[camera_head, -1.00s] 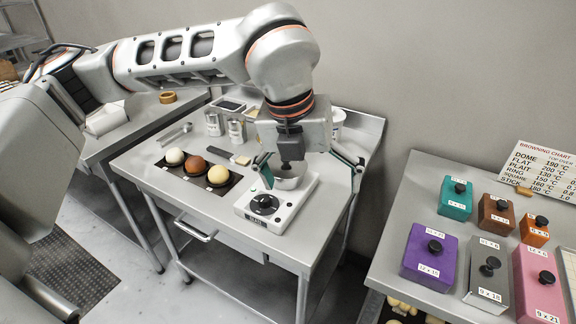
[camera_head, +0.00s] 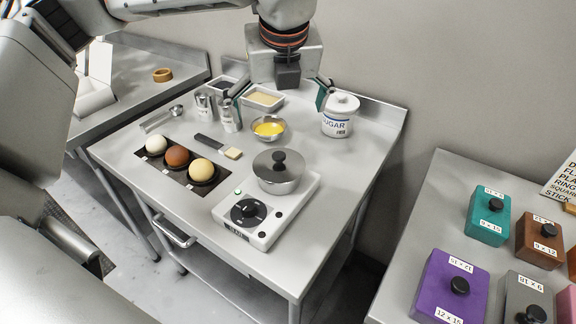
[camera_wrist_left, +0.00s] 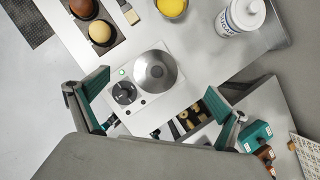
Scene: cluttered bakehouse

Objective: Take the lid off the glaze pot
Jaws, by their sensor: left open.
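The glaze pot (camera_head: 279,184) is a small steel pot on a white hot plate (camera_head: 262,238) with a black dial. In the left wrist view the lid (camera_wrist_left: 155,72) shows from above, on the hot plate. My left gripper (camera_head: 277,98) is open and empty, raised above the table and behind the pot in the head view. Its two spread fingers also show in the left wrist view (camera_wrist_left: 163,106), apart from the pot. My right gripper is not in view.
A sugar jar (camera_head: 339,116), a bowl of yellow liquid (camera_head: 268,128) and steel cans (camera_head: 228,118) stand behind the pot. A dark tray (camera_head: 172,171) with three balls and a brush (camera_head: 215,146) lie left. Coloured boxes (camera_head: 451,288) stand on the right table.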

